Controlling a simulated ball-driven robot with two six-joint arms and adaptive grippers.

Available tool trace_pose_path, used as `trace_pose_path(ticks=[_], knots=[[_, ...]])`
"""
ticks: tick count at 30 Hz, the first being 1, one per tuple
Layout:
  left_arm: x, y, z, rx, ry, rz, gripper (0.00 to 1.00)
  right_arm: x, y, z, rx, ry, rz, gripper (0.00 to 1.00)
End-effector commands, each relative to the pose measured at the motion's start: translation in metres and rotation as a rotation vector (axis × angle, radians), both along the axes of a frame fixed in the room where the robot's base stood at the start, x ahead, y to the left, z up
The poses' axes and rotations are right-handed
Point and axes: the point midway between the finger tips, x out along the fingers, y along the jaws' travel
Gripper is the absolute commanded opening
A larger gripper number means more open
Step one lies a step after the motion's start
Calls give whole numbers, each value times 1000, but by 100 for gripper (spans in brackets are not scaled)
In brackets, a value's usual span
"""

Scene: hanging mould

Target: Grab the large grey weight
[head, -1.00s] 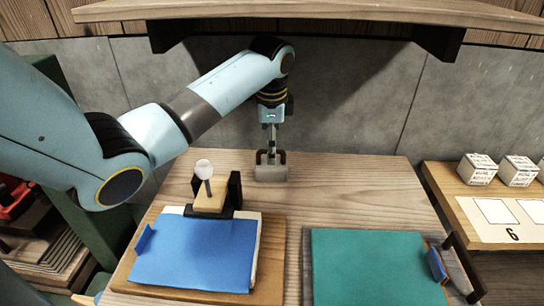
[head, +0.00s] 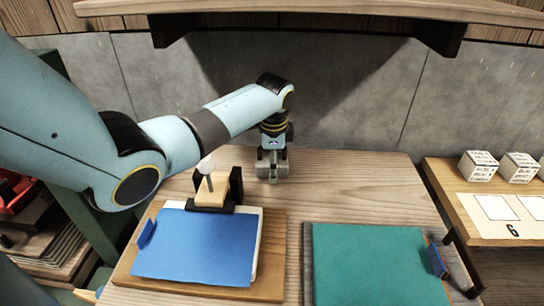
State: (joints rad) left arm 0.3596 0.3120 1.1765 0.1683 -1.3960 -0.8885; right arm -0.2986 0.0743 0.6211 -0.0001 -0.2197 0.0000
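The large grey weight (head: 284,170) is a small-looking grey block at the back middle of the wooden table. My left gripper (head: 272,168) points down right at it, with its fingers low around the block and partly hiding it. A dark finger part shows in front of the block's middle. Whether the fingers press on the block cannot be told. The block appears to be at table height. My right gripper is out of view.
A blue sheet on a wooden board (head: 270,250) lies front left, with a dark-sided holder (head: 237,185) and a pale round knob (head: 206,166) behind it. A teal mat (head: 375,265) lies front right. White printed cubes (head: 478,165) stand on a side shelf. A wooden ledge (head: 330,8) overhangs the back.

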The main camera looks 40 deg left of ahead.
Motion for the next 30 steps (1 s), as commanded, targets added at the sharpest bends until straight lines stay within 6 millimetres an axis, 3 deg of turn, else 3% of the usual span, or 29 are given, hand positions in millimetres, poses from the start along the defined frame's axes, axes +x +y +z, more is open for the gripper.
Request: trace_pose_path(ticks=[2,17,25,30], knots=[[0,0,0,0,0,0,72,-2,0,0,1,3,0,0],[-1,0,0,0,1,0,6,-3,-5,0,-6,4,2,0],[1,0,3,1,-2,0,3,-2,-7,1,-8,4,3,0],[1,1,26,2,-5,0,2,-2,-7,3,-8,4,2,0]])
